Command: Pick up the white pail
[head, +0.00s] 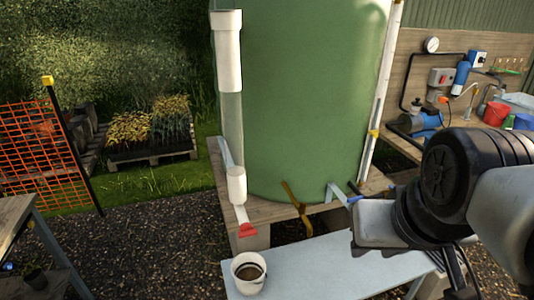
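The white pail (249,289) stands upright on the near left end of a pale grey bench (325,265), with something brown inside it. It sits below the red end of a white pipe. My arm comes in from the right, and my gripper (376,226) appears as a grey block above the right part of the bench. It is well to the right of the pail and apart from it. Its fingers cannot be made out, so its opening is unclear. Nothing is seen held in it.
A large green tank (310,100) on a wooden base stands behind the bench, with a white downpipe (228,50) and a brown valve handle (297,208) in front. The bench top between pail and gripper looks clear. Orange netting (40,150) is at left; a cluttered workbench is at right.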

